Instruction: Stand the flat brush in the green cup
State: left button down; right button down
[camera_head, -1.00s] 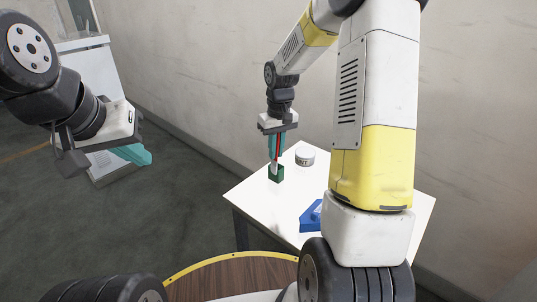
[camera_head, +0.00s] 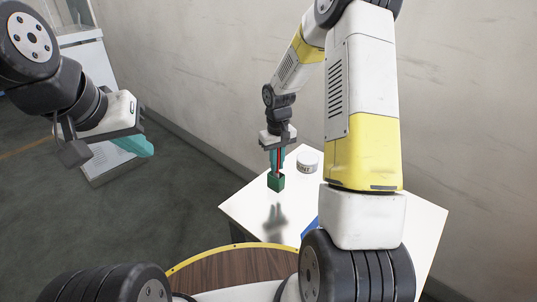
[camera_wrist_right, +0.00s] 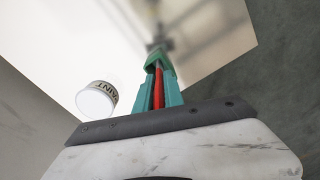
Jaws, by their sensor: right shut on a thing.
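The small green cup (camera_head: 276,183) is at the left part of the white table, just below my right gripper (camera_head: 277,165). The right gripper's teal fingers are shut on the red handle of the brush (camera_wrist_right: 158,88), which points down toward the cup. In the right wrist view the green cup (camera_wrist_right: 156,60) sits at the fingertips. The brush's lower end is hidden there. I cannot tell whether the cup touches the table. My left gripper (camera_head: 140,147) is away at the left, clear of the table; its teal fingers are seen edge-on.
A white paint can (camera_head: 307,162) stands behind and right of the cup. A blue object (camera_head: 310,229) is mostly hidden behind my right arm. The white table (camera_head: 245,208) is bare at front left, with a dark shadow before the cup. A wall (camera_head: 210,80) runs behind.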

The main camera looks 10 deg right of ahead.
jog(key=shift+f, duration=0.8)
jog(key=shift+f, duration=0.1)
jog(key=c, duration=1.5)
grip_release()
jog(key=shift+o, duration=0.2)
notch_tip(320, 180, up, 12)
jog(key=shift+s+r, duration=0.1)
jog(key=shift+r, duration=0.05)
jog(key=s+a+r+m+t+y, duration=0.1)
jog(key=s+r+t, duration=0.2)
jog(key=s+r, duration=0.5)
jog(key=s+a+r+m+t+y, duration=0.1)
jog(key=s+r+t, duration=0.2)
jog(key=s+r, duration=0.6)
jog(key=s, duration=0.7)
jog(key=shift+a, duration=0.15)
